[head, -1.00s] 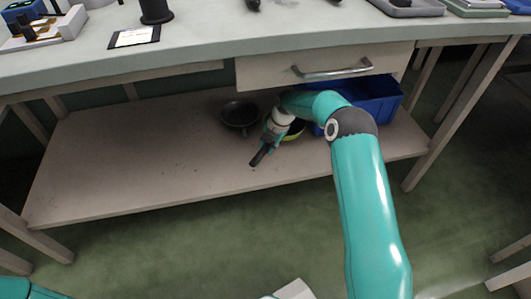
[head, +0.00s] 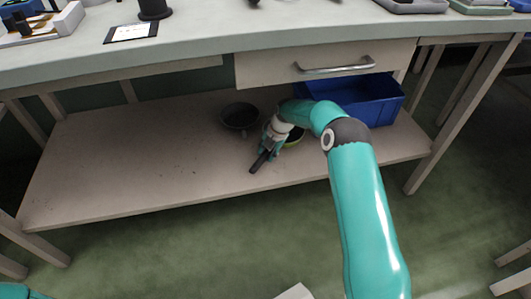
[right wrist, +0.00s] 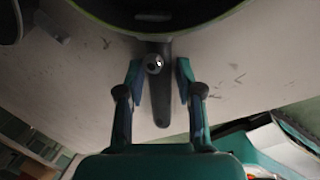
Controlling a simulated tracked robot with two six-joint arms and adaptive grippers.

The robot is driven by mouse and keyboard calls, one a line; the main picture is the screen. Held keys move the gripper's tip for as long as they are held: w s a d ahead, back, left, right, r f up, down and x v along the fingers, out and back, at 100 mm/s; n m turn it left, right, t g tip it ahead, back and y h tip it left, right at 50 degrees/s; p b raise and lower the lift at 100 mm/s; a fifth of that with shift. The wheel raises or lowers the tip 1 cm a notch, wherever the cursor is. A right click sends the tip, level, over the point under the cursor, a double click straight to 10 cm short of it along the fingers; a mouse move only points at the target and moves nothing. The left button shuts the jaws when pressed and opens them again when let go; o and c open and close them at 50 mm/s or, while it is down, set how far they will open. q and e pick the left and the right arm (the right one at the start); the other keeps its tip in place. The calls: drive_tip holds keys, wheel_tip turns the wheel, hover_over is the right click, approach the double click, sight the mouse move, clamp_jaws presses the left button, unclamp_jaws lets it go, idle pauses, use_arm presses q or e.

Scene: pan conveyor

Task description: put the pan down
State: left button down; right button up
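A pan with a yellow-green rim (head: 294,139) rests on, or sits very close above, the lower shelf (head: 130,150), partly hidden behind my right gripper. Its dark handle (head: 260,160) points toward the shelf's front edge. My right gripper (head: 272,145) is at this handle. In the right wrist view, the handle (right wrist: 160,100) lies between the two fingers (right wrist: 159,72), with a narrow gap showing on each side, so the gripper looks open around it. The pan body (right wrist: 155,18) is at the top of that view. My left gripper is out of view.
A second dark pan (head: 239,116) stands on the shelf just left of the gripper. A blue bin (head: 372,100) is at the right on the shelf. A drawer (head: 260,68) with a metal handle hangs above. The shelf's left part is clear.

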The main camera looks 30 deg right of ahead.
drive_tip(key=p+v, duration=0.2)
drive_tip(key=v, duration=0.3)
drive_tip(key=shift+r+p, duration=0.35)
drive_tip(key=s+d+p, duration=0.1)
drive_tip(key=s+d, duration=0.1)
drive_tip(key=s, duration=0.1)
drive_tip(key=s+d+p, duration=0.1)
drive_tip(key=s+d, duration=0.1)
drive_tip(key=s, duration=0.1)
drive_tip(key=s+d+p, duration=0.1)
drive_tip(key=s+d, duration=0.1)
drive_tip(key=s, duration=0.2)
drive_tip(key=shift+d+f, duration=0.15)
drive_tip(key=shift+f, duration=0.2)
drive_tip(key=s+a+f+m+y, duration=0.1)
drive_tip(key=s+a+f+m, duration=0.3)
drive_tip(key=a+m, duration=0.3)
drive_tip(key=s+a+f+m, duration=0.3)
drive_tip(key=a+m, duration=0.1)
drive_tip(key=a, duration=0.5)
drive_tip(key=s+a+f+m+g+y, duration=0.1)
drive_tip(key=s+a+f+m+g, duration=0.1)
drive_tip(key=s+a+m, duration=1.1)
drive_tip(key=s+m, duration=0.2)
drive_tip(key=s, duration=0.1)
drive_tip(key=shift+s, duration=0.35)
drive_tip(key=shift+a, duration=0.1)
